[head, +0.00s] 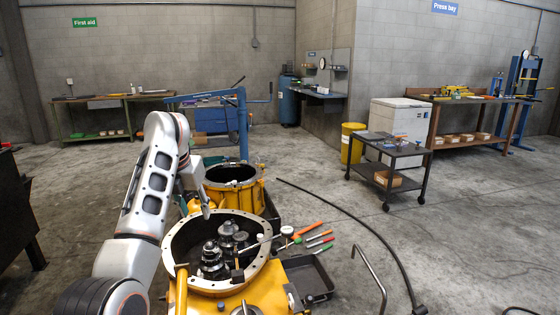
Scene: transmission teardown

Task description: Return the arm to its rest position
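My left arm rises from the bottom left and bends over at the top. Its gripper (204,206) points down just above the back left rim of the open yellow transmission housing (262,280). The fingers are small and partly hidden by the wrist, so I cannot tell whether they are open or shut. I see no object clearly held in them. Inside the housing stand dark and silver gear stacks (212,258). My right gripper is not in view.
A second yellow housing (255,200) stands behind the first. Hand tools with coloured handles (312,232) and a black tray (308,278) lie right of the housing. A blue hoist (242,125) stands behind.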

